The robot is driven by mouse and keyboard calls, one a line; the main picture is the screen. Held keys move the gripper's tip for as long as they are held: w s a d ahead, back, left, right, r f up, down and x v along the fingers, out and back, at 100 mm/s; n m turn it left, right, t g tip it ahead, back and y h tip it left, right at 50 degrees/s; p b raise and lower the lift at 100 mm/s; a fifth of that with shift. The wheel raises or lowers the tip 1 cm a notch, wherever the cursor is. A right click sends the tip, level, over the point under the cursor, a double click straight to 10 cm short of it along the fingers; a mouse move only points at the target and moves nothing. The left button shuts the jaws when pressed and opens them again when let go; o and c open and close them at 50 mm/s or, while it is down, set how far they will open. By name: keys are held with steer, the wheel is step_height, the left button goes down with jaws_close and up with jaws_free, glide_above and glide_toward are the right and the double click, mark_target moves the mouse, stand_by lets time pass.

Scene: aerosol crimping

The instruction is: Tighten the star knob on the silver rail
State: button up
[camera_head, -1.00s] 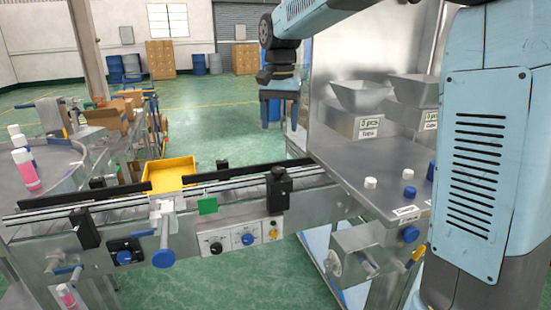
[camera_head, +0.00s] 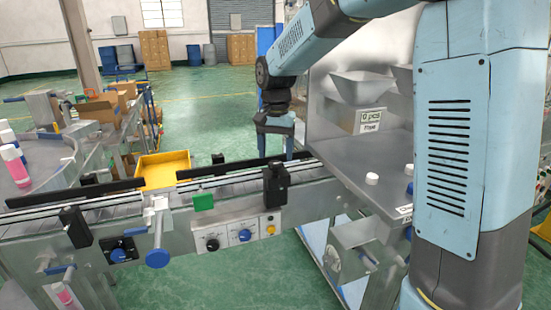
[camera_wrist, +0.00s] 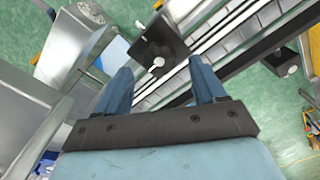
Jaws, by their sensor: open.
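A silver rail (camera_head: 110,205) runs along the near side of the conveyor. A black clamp block (camera_head: 275,185) with a dark knob-like top sits at its right part. Another black clamp (camera_head: 76,227) sits further left. I cannot make out clearly which dark part is the star knob. My gripper (camera_head: 275,150) points down behind the right clamp and over the conveyor's far side. In the wrist view my gripper (camera_wrist: 162,85) has its two blue fingers apart with nothing between them. A black clamp (camera_wrist: 165,48) with a small silver screw lies beyond the fingertips, beside the rails.
A yellow tray (camera_head: 165,160) stands behind the conveyor. A steel table (camera_head: 350,165) with a white cap (camera_head: 371,178) is at right.

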mark_target(276, 167)
steer(key=shift+f, duration=1.3)
steer(key=c, duration=1.1)
